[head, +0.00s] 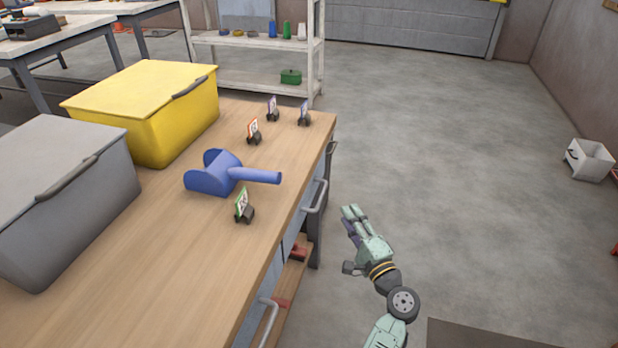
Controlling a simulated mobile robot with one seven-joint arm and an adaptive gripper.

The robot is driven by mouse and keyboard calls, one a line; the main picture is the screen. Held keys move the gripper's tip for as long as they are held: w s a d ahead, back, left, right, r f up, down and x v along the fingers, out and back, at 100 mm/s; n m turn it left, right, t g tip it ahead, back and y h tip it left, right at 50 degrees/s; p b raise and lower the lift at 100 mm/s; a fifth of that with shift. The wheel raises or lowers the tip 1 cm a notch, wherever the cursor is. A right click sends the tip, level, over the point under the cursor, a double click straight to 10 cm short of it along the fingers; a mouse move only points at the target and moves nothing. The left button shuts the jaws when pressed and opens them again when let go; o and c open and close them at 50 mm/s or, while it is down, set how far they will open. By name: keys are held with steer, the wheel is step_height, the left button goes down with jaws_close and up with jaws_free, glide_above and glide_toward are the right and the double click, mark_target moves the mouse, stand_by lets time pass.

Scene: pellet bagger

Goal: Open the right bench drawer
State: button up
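The wooden-topped bench (150,265) runs up the left side, with its drawer side facing right. Two grey bar handles show below its edge: a farther one (316,196) and a nearer one (268,322). Seen facing the fronts, the farther drawer is the right one. Both fronts are mostly hidden under the top and look closed. My gripper (349,220) is over the floor just right of the farther handle, apart from it, pointing up and left in the picture. Nothing shows held in it. Its finger spacing is unclear from this angle.
A yellow bin (145,100), a grey bin (65,195), a blue scoop (220,178) and several small tag holders (243,206) stand on the bench. A bench leg (316,240) is near my gripper. Open floor lies right, with a white box (589,160).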

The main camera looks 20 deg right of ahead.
mark_target(322, 193)
steer(key=shift+n+y, duration=0.3)
steer(key=shift+y, duration=0.6)
steer(key=p+x, duration=0.1)
steer(key=x, duration=0.2)
steer(key=a+x, duration=0.1)
steer(key=x, duration=0.3)
steer(key=a+p+x, duration=0.1)
steer(key=x, duration=0.3)
steer(key=shift+s+f+p, duration=0.15)
steer(key=shift+s+p, duration=0.1)
steer(key=shift+p, duration=0.05)
jaws_close()
